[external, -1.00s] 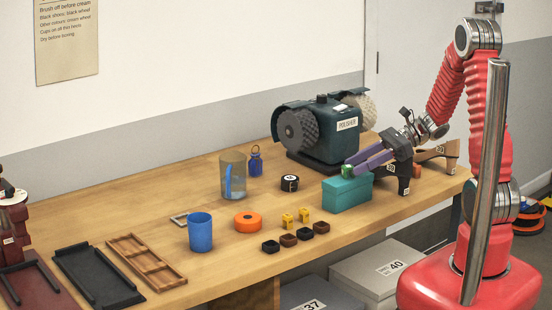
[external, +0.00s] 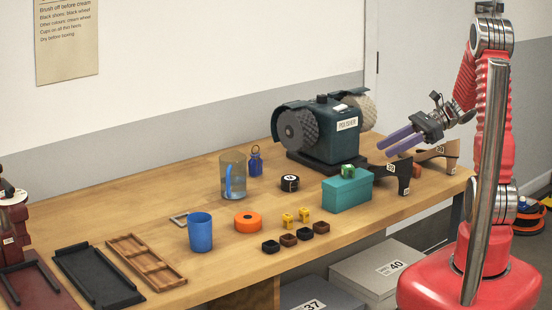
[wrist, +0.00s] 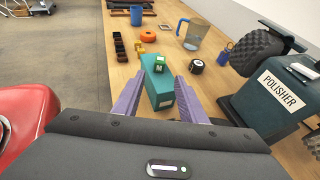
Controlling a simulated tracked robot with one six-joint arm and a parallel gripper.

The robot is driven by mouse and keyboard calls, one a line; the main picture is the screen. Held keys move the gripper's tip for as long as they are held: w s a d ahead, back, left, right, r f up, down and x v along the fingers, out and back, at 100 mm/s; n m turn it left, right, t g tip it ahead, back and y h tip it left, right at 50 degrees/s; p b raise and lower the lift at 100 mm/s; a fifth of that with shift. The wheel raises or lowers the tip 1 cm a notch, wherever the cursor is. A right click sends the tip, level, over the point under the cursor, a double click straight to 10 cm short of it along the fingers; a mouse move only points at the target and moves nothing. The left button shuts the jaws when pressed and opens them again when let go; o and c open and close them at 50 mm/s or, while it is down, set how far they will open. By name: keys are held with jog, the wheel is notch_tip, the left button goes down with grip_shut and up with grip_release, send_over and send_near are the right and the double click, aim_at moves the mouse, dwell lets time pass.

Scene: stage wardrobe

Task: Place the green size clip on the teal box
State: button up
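The green size clip (external: 347,170) sits on top of the teal box (external: 347,195), near the middle of its lid. In the wrist view the clip (wrist: 159,64) shows a white letter M and rests on the far part of the teal box (wrist: 160,95). My gripper (external: 393,144) is open and empty, raised behind and to the right of the box. In the wrist view its two purple fingers (wrist: 152,98) stand apart, with the box seen between them and nothing held.
The polisher (external: 335,128) stands close behind the box. An orange roll (external: 248,222), a black tape roll (external: 290,183), yellow clips (external: 296,218), a blue cup (external: 200,232) and a clear jug (external: 232,175) are to the left.

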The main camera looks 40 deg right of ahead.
jog(key=shift+v, duration=0.8)
jog(key=shift+a, duration=0.1)
jog(key=s+a+n+g+h, duration=0.4)
jog(key=s+a+n+h, duration=0.5)
jog(key=n, duration=0.4)
jog(key=s+r+n+t+h, duration=0.3)
jog(key=r+n+t, duration=0.1)
jog(key=n, duration=0.5)
jog(key=shift+s+d+r+n+t, duration=0.3)
jog(key=shift+d+r, duration=0.15)
jog(key=shift+r, duration=0.4)
